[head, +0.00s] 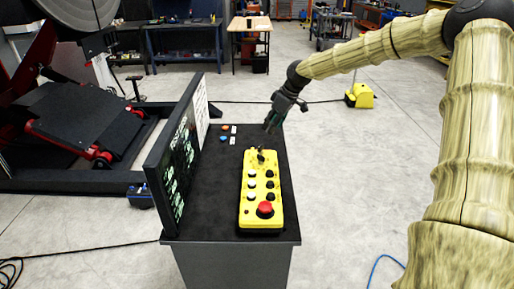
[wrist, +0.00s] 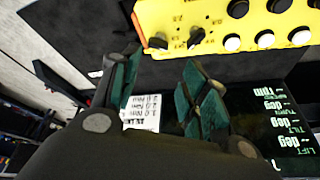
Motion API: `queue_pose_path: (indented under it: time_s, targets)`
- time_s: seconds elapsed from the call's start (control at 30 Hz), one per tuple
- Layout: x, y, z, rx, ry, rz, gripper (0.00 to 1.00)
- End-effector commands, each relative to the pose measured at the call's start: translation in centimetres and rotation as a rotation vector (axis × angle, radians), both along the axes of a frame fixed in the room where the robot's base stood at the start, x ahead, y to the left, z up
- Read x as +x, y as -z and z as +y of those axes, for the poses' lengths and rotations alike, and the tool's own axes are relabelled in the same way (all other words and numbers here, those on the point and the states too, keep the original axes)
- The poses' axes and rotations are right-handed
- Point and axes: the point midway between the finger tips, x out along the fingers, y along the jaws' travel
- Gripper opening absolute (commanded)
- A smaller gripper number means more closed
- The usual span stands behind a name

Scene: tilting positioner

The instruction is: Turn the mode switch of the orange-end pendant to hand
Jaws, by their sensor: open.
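The yellow pendant (head: 247,203) lies on the dark top of a console, with a red mushroom button (head: 265,209) at its near end. Small dark switches (head: 260,156) stand at its far end.
An upright display panel (head: 178,160) stands along the console's left edge. Orange (head: 225,128) and blue (head: 223,138) markers with white labels lie on the far left of the console top. A red and black positioner (head: 75,125) stands at left; open floor lies at right.

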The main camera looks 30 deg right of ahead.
Motion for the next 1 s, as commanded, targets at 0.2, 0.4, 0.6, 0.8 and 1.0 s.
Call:
queue_pose_path:
  time_s: [0.2,0.4,0.6,0.8,1.0]
  targets:
    - [0.0,1.5,-0.1,0.0,0.002,0.0,0.45]
    - [0.4,2.4,0.3,0.0,0.0,0.002,0.45]
    - [1.0,4.3,0.7,0.0,0.0,0.002,0.45]
    - [1.6,6.1,1.1,-0.001,0.0,0.002,0.45]
    - [2.3,7.9,1.4,-0.002,0.0,0.001,0.45]
